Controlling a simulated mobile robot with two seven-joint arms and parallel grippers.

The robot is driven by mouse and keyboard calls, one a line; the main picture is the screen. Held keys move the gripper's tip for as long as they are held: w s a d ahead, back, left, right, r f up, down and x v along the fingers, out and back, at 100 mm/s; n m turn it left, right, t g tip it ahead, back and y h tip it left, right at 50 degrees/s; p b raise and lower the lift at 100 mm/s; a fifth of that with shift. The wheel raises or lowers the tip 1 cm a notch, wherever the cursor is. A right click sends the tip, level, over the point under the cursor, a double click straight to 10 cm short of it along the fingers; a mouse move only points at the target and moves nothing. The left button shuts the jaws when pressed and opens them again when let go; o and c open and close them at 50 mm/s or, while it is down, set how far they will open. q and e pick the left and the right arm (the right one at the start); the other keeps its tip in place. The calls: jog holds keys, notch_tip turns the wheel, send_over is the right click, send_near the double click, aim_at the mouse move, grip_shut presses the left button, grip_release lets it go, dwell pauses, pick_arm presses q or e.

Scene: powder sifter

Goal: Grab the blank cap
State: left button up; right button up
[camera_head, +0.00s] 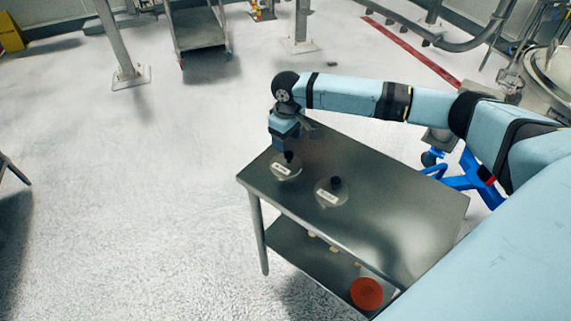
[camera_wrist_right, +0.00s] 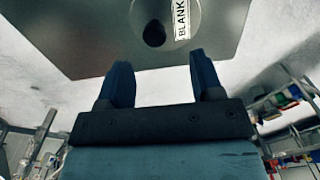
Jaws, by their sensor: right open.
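The blank cap (camera_wrist_right: 182,38) is a round, clear disc with a black knob and a white label reading BLANK, seen at the top of the right wrist view. In the head view, a clear cap (camera_head: 285,174) with a black knob lies near the table's left corner; its label is too small to read, but it sits right by my gripper. My right gripper (camera_wrist_right: 160,72) is open and empty, its fingers pointing towards the knob and apart from it. It shows just above that cap in the head view (camera_head: 288,150). My left gripper is out of view.
A second clear cap (camera_head: 331,195) with a black knob lies to the right on the steel table (camera_head: 405,220). The lower shelf (camera_head: 310,262) holds a round orange-red item (camera_head: 367,293) and small pale pieces. The table's right part is clear.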

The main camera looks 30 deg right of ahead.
aim_at(289, 153)
jog(key=shift+d+f, duration=0.2)
jog(key=shift+f, duration=1.55)
jog(key=shift+d+f, duration=0.15)
jog(key=shift+f, duration=1.55)
jog(key=c, duration=1.1)
jog(key=shift+o, duration=0.2)
jog(key=shift+r, duration=0.1)
